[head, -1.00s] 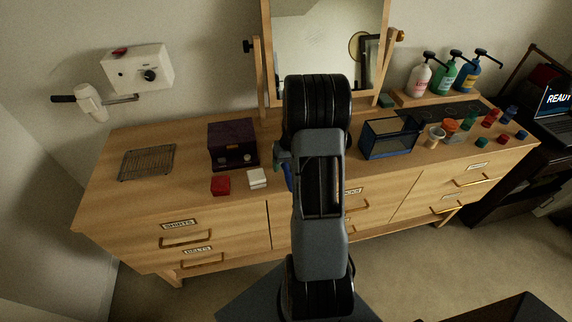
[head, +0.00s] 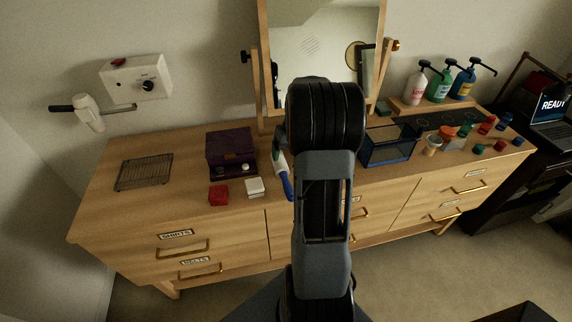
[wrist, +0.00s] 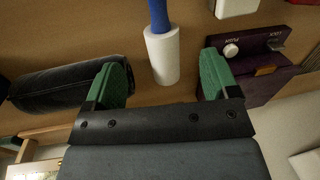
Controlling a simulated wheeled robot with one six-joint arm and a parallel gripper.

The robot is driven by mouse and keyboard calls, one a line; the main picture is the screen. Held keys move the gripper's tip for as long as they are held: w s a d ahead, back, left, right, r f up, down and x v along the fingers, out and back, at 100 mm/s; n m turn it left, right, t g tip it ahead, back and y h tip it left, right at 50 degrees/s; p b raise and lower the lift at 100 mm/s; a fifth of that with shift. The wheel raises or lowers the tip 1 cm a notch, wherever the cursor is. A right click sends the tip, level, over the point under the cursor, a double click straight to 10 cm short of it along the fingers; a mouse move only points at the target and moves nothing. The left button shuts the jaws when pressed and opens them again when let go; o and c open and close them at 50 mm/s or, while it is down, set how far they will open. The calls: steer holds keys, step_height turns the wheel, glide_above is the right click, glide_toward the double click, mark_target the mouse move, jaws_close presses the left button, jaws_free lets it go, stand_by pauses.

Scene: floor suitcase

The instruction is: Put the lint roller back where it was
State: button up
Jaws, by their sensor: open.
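The lint roller has a white cylinder and a blue handle. In the head view the lint roller (head: 286,183) lies on the dresser top just left of my arm, handle toward the front edge. In the wrist view the lint roller (wrist: 163,58) lies between the green fingers, its white end toward my gripper and its blue handle leading to the top edge. My gripper (wrist: 163,75) is open, with a gap on both sides of the roller. In the head view my arm hides most of my gripper.
A purple box (head: 230,151) stands left of the roller, with a red box (head: 218,195) and a white box (head: 254,187) in front. A black roll (wrist: 60,88) lies on the other side. A wire rack (head: 144,172) is far left; a blue-edged bin (head: 388,148) stands right.

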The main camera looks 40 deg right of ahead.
steer(key=s+a+r+n+t+h, duration=0.1)
steer(key=s+a+r, duration=0.1)
steer(key=a+r, duration=0.4)
steer(key=s+a+r+n+h, duration=0.1)
steer(key=a+r, duration=0.2)
steer(key=a, duration=0.5)
steer(key=s+a+n+t, duration=0.2)
steer(key=s+a, duration=0.7)
steer(key=shift+a+r+t, duration=0.2)
steer(key=shift+t, duration=0.1)
steer(key=shift+s, duration=0.1)
